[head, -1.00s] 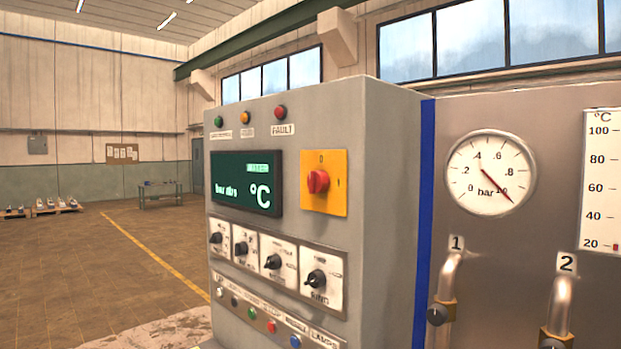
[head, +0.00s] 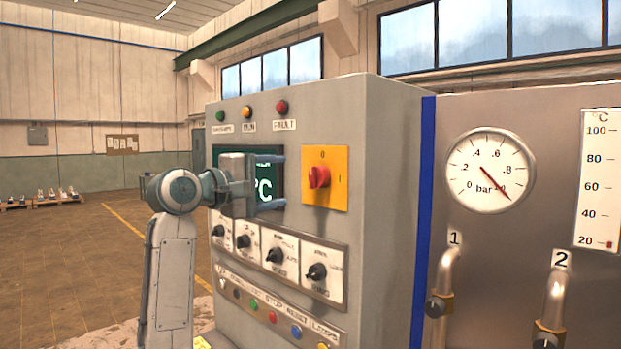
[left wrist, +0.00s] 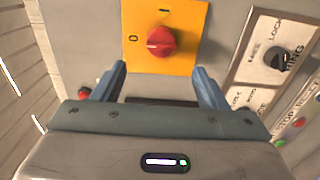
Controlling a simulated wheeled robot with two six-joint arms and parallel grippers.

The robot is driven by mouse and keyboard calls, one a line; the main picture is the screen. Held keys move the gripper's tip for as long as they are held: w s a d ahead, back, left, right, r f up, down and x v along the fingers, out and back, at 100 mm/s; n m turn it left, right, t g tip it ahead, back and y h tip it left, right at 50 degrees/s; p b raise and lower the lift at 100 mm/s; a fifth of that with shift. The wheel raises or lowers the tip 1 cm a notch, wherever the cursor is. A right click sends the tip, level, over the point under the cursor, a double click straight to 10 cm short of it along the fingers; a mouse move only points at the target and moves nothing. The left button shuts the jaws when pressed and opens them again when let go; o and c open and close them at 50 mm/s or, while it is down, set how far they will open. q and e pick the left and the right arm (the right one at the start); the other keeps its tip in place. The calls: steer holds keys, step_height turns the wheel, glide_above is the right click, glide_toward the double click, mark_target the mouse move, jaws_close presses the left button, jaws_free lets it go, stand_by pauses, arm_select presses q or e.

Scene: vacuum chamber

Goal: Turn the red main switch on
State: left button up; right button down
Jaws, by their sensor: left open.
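The red main switch (head: 319,177) is a red rotary knob on a yellow plate (head: 336,191) marked 0 at the top and I at the right. It sits on the front of the grey cabinet. My left gripper (head: 268,182) is in front of the dark green display, just left of the yellow plate. Its two fingers point toward the knob and are apart and empty. In the left wrist view the knob (left wrist: 161,42) lies ahead of the gap between the fingertips (left wrist: 160,75), not touched. My right gripper is not in view.
Below are several black selector knobs (head: 317,271) and a row of coloured push buttons (head: 272,316). Three indicator lamps (head: 247,112) sit above the display. To the right are a pressure gauge (head: 490,170) and pipes with valves. The floor at left is open.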

mark_target(312, 179)
arm_select(q)
steer(key=p+x, duration=0.4)
steer(key=x, duration=0.5)
steer(key=shift+p, duration=0.4)
steer(key=shift+w+d, duration=0.25)
steer(key=shift+w, duration=0.05)
steer(key=shift+w+d+f, duration=0.15)
steer(key=shift+w+f, duration=0.05)
steer(key=shift+w, duration=0.15)
steer(key=shift+c, duration=0.5)
steer(key=c, duration=0.9)
